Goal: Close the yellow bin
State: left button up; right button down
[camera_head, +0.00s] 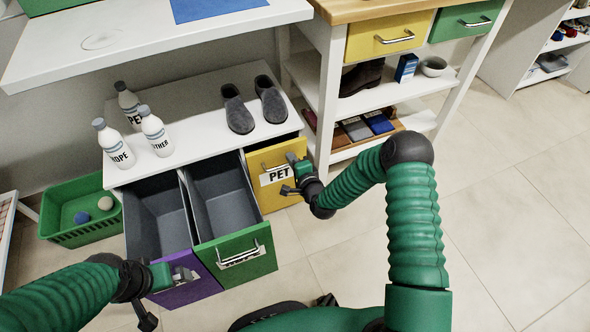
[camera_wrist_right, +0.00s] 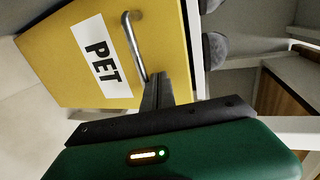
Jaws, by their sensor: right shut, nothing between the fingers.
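The yellow bin (camera_head: 252,163), labelled PET, is the rightmost of three pull-out bins under the white bench. Its front stands much farther in than the other two, with a dark strip showing between its top edge and the bench top. My right gripper (camera_head: 291,178) is at the right part of the yellow front, shut and empty. In the right wrist view, its closed fingers (camera_wrist_right: 158,88) are beside the metal handle (camera_wrist_right: 134,45) of the yellow front (camera_wrist_right: 70,45); contact is unclear. My left gripper (camera_head: 168,281) is at the purple bin's front, its jaws unclear.
The green bin (camera_head: 232,247) and purple bin (camera_head: 185,289) are pulled out, empty. White bottles (camera_head: 155,132) and grey shoes (camera_head: 238,110) stand on the bench (camera_head: 195,95). A green basket (camera_head: 75,232) is at left. A wooden-topped shelf unit (camera_head: 330,70) stands close right; floor farther right is clear.

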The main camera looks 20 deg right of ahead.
aim_at(286, 149)
jog(key=shift+w+a+r, duration=0.15)
jog(key=shift+a, duration=0.25)
jog(key=w, duration=0.4)
jog(key=shift+w+d, duration=0.1)
jog(key=shift+w, duration=0.15)
pick_arm(q)
jog(key=shift+s+a+f, duration=0.2)
jog(key=shift+a+f, duration=0.05)
jog(key=shift+a, duration=0.05)
pick_arm(e)
jog(key=shift+w+r, duration=0.2)
jog(key=shift+w, duration=0.05)
jog(key=shift+r, duration=0.1)
